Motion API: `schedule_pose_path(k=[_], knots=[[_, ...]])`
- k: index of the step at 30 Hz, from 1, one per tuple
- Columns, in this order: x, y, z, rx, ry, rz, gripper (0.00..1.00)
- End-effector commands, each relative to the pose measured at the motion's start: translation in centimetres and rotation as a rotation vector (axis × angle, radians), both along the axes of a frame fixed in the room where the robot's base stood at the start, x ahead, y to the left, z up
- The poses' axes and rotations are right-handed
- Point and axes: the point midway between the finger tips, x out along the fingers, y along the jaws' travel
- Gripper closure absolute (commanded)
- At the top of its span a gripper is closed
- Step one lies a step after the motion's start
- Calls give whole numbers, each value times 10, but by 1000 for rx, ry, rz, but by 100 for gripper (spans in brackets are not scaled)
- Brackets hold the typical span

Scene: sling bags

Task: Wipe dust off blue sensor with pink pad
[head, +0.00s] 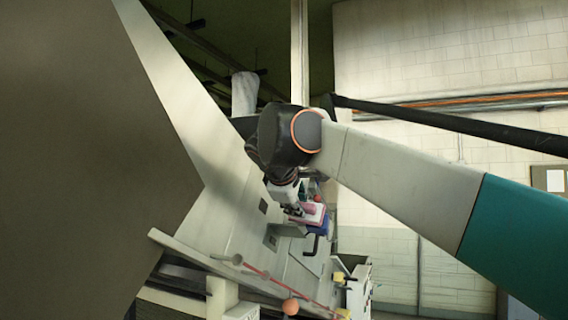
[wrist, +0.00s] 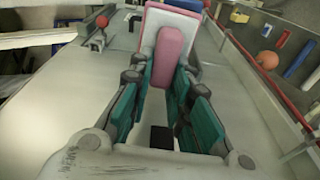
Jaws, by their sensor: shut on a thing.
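A pink pad (wrist: 176,48) with a pale plate (wrist: 150,28) stands between my fingertips in the wrist view. My gripper (wrist: 165,76) is shut on the pad from both sides. In the head view my gripper (head: 294,207) hangs below the dark wrist joint, with the pink pad (head: 310,213) at its tips. A blue block, seemingly the sensor (head: 320,227), shows just beyond and below the pad. The pad overlaps it in this view, and I cannot tell whether they touch. In the wrist view only a bluish edge (wrist: 186,4) shows behind the plate. Dust cannot be made out.
A pale sloping panel (wrist: 75,88) lies under my gripper. A red rail (wrist: 262,75) runs along its right side, with an orange ball (wrist: 267,60) near it. A blue bar (wrist: 285,39) lies beyond the rail. A small red-topped fitting (wrist: 101,22) stands at upper left.

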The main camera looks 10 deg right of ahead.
Motion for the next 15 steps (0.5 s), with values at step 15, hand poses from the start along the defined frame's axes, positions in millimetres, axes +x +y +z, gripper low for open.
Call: schedule_pose_path(k=[15], knots=[[7,-4,-5,1,0,0,100]])
